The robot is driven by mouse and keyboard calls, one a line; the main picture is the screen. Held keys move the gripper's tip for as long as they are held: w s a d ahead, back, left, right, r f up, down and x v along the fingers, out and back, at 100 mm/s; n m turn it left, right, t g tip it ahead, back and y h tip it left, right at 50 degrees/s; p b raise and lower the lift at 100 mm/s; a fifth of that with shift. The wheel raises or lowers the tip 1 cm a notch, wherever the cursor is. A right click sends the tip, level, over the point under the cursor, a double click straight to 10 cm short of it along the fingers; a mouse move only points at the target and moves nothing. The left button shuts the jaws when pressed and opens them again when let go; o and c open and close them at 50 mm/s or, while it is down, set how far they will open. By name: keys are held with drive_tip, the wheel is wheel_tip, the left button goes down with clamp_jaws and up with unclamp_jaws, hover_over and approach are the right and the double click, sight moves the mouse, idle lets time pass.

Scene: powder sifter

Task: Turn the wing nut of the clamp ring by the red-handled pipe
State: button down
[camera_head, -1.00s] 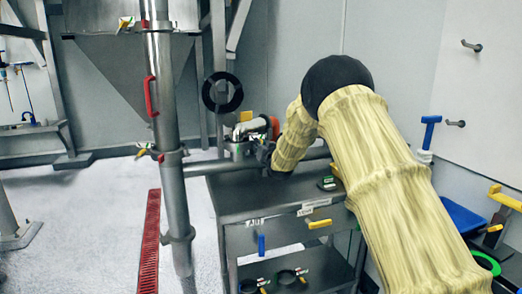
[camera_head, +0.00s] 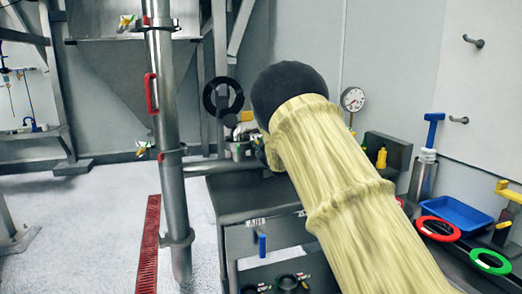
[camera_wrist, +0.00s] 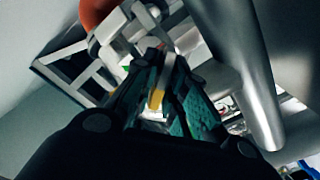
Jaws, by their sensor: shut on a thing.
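In the wrist view my gripper (camera_wrist: 168,105) has its dark teal fingers closed on a small yellow-and-pale piece (camera_wrist: 156,98), which looks like a wing nut. Metal clamp or fitting parts (camera_wrist: 140,20) and a rounded orange-red part (camera_wrist: 97,12) lie just beyond the fingertips. In the head view my arm hides the gripper and the held piece. Part of the metal fitting (camera_head: 238,150) shows left of my arm at the bench's back edge. The vertical steel pipe with a red handle (camera_head: 150,94) stands further left; a clamp with small coloured wings (camera_head: 142,150) is on it.
The grey bench (camera_head: 232,196) stands under my arm. A horizontal pipe (camera_head: 207,167) runs from the vertical pipe to the bench. A black ring (camera_head: 222,97) is behind. A gauge (camera_head: 352,99), blue tray (camera_head: 458,213), red ring (camera_head: 438,229) and green ring (camera_head: 489,261) are right. The left floor is open.

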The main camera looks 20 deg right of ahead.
drive_tip(key=shift+n, duration=0.6)
drive_tip(key=c, duration=1.6)
unclamp_jaws()
drive_tip(key=s, duration=0.8)
drive_tip(key=shift+d, duration=0.15)
